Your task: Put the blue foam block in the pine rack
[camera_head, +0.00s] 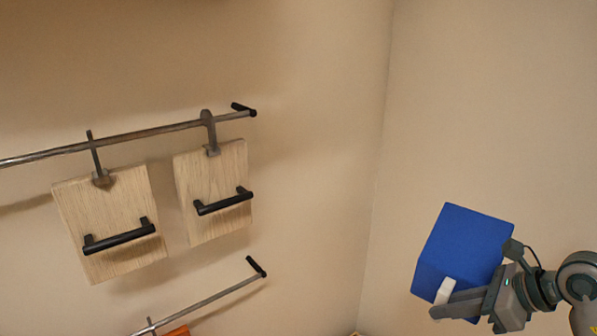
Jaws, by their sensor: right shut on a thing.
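The blue foam block (462,245) is at the lower right, held up in front of the bare wall. My right gripper (448,297) comes in from the right edge and is shut on the block's lower part, with a pale fingertip against its face. The block is tilted. My left gripper is not in view. I cannot make out the pine rack in this view.
A metal rail (150,132) on the left wall carries two hanging wooden boards with black handles, one left (108,215) and one right (213,185). A lower rail (215,297) has an orange piece (177,331) below it. The wall corner is clear.

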